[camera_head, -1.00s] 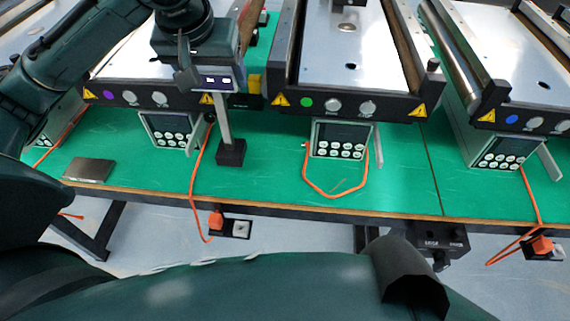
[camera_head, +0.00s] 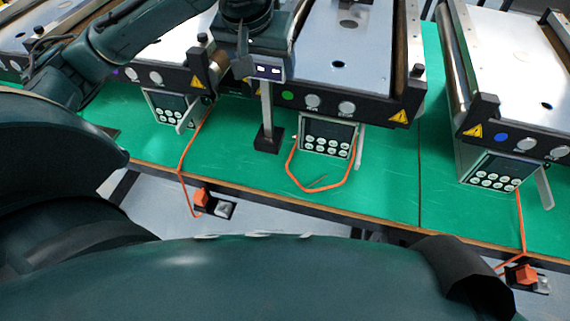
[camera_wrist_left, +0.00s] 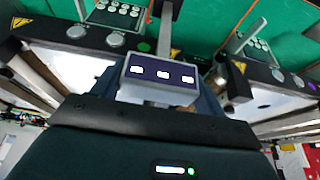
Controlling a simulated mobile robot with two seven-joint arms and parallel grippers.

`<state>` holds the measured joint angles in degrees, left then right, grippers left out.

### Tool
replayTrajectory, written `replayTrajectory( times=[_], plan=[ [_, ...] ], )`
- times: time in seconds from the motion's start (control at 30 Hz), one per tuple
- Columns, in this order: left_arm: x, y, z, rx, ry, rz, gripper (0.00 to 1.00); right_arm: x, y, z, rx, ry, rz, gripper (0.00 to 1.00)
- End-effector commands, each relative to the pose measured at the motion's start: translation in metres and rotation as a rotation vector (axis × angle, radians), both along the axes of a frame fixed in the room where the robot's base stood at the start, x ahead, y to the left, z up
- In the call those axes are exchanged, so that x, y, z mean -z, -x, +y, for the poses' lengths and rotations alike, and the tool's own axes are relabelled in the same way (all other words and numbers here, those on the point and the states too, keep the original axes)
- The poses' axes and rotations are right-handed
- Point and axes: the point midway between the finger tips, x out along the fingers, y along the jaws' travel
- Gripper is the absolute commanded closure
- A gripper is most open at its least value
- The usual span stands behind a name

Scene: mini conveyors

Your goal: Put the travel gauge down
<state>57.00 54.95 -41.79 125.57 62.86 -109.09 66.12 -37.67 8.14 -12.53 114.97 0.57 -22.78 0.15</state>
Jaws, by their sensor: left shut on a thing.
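The travel gauge shows in the head view as a grey display head (camera_head: 269,72), a pale upright post and a black block foot (camera_head: 268,139). My left gripper (camera_head: 245,60) is shut on it near the display head, its fingertips partly hidden. The foot is over the green bench (camera_head: 225,155), left of the middle keypad box (camera_head: 328,136). I cannot tell whether it touches the bench. In the left wrist view the gauge's display (camera_wrist_left: 160,75) faces the camera, with the post beyond it. My right gripper is not in view.
Conveyors with silver tops stand behind, including one with a green button (camera_head: 287,95) and one with a blue button (camera_head: 501,138). An orange cable (camera_head: 318,188) loops on the bench by the middle keypad box. Bare green bench lies left of the foot.

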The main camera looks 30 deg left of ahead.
Motion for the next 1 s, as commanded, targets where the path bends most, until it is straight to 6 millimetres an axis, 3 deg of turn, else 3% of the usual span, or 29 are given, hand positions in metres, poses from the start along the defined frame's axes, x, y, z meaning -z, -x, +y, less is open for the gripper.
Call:
replayTrajectory(
  times=[0.17, 0.5, 0.77, 1.0],
  plan=[
    [0.0, -0.001, 0.001, -0.003, 0.0, -0.006, 0.98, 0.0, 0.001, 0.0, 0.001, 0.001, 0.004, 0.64],
    [0.05, 0.0, 0.001, -0.002, -0.001, -0.004, 0.98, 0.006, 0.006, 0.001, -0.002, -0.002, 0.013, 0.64],
    [0.066, -0.001, 0.001, -0.002, -0.001, -0.006, 0.98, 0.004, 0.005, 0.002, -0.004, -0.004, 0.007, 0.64],
    [0.094, -0.001, 0.001, -0.001, -0.001, -0.005, 0.98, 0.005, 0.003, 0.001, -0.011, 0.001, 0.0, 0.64]
  ],
)
